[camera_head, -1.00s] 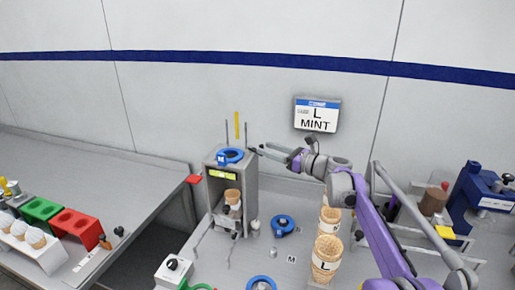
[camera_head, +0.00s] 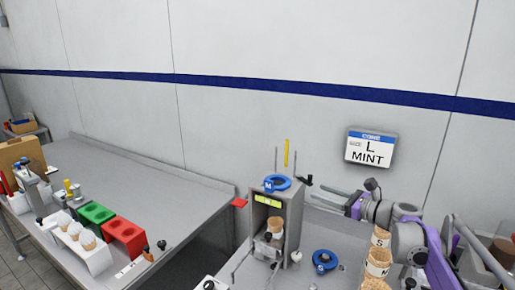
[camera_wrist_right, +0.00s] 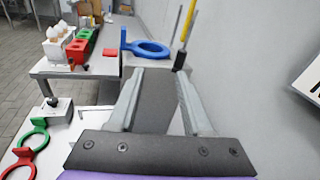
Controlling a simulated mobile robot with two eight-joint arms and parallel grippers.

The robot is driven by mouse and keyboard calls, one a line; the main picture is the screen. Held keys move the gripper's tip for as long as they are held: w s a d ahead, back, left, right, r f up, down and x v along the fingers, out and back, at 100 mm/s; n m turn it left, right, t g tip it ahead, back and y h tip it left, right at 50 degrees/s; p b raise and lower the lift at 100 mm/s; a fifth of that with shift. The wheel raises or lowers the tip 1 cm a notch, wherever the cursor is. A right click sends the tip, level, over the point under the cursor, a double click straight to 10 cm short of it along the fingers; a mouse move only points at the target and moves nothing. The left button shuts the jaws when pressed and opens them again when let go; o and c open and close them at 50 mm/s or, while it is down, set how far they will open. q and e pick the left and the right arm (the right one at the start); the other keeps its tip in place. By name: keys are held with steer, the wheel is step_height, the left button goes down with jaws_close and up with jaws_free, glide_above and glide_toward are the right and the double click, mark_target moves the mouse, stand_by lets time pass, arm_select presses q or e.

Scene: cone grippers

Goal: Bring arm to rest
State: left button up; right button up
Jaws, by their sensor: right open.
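My right arm (camera_head: 430,240) comes in from the lower right in the head view, purple and grey. Its gripper (camera_head: 327,201) points left, to the right of a grey dispenser box (camera_head: 291,222), with its two thin fingers apart and nothing between them. In the right wrist view the fingers (camera_wrist_right: 160,85) are spread and empty, with the blue ring marked M (camera_wrist_right: 150,48) beyond them. In the head view that blue ring (camera_head: 277,183) lies on top of the box. A cone (camera_head: 276,226) stands inside the box. My left gripper is not in view.
Another blue ring (camera_head: 325,261) lies on the counter. A sign reading L MINT (camera_head: 370,148) hangs on the wall. Red (camera_head: 124,236) and green (camera_head: 96,214) holders stand on the left counter, which is clear towards the back.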

steer(key=s+a+f+n+g+h, duration=0.2)
steer(key=s+a+f+n+g, duration=0.1)
steer(key=s+a+f+n, duration=0.4)
steer(key=s+a+f+n+g+h, duration=0.25)
steer(key=s+a+n, duration=0.2)
steer(key=s, duration=0.55)
steer(key=s+d+f+n+g+h+p, duration=0.1)
steer(key=s+d+f+n+h, duration=0.1)
steer(key=s+f+n, duration=0.5)
steer(key=s+d+f+n+g+h+p, duration=0.1)
steer(key=s+f+n+h, duration=0.3)
steer(key=s, duration=1)
step_height(320, 180, down, 4)
steer(key=n, duration=0.4)
steer(key=shift+s+d, duration=0.35)
steer(key=shift+s, duration=0.05)
